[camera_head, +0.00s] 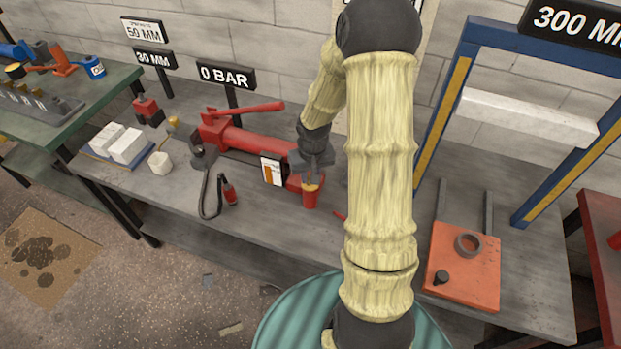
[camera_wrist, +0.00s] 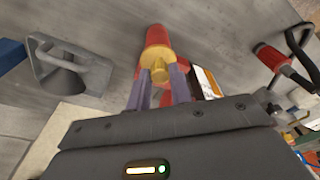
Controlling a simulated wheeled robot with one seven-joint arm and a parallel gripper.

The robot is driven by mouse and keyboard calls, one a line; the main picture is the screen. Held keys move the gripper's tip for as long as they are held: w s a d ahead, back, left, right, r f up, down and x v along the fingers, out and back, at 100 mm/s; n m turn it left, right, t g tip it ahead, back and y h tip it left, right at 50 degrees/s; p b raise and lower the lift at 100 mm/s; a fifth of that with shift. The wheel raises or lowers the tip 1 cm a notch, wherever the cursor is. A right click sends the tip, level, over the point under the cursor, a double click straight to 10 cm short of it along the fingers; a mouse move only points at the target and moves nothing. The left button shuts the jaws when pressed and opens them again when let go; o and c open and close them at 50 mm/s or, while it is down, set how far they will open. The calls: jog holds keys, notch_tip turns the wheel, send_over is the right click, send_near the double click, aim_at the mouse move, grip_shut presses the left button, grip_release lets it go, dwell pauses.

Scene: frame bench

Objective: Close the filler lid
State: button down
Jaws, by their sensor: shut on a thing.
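A red hydraulic pump (camera_head: 245,140) with a raised red lever (camera_head: 245,112) lies on the grey bench. My gripper (camera_head: 312,182) is at its right end. Below the jaws is a small red cylinder (camera_head: 309,200) with a yellow top. In the wrist view my gripper (camera_wrist: 161,82) is shut on a yellow knob (camera_wrist: 159,72), which sits on the yellow collar of the red cylinder (camera_wrist: 157,36). I cannot tell whether this piece is the filler lid, or whether it touches the pump or bench. My gripper and arm hide part of the pump's right end.
A white and orange level panel (camera_head: 271,170) stands by the pump's front. A blue press frame (camera_head: 440,120) and an orange plate (camera_head: 465,270) are at the right. White blocks (camera_head: 118,144) are at the left.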

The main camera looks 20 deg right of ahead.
jog(key=shift+a, duration=0.1)
dwell(0.3)
jog(key=c, duration=1.3)
grip_release()
jog(key=shift+o, duration=0.2)
notch_tip(320, 180, up, 17)
jog(key=s+p, duration=0.2)
jog(key=shift+s+a, duration=0.25)
jog(key=shift+s, duration=0.05)
jog(key=shift+r, duration=0.1)
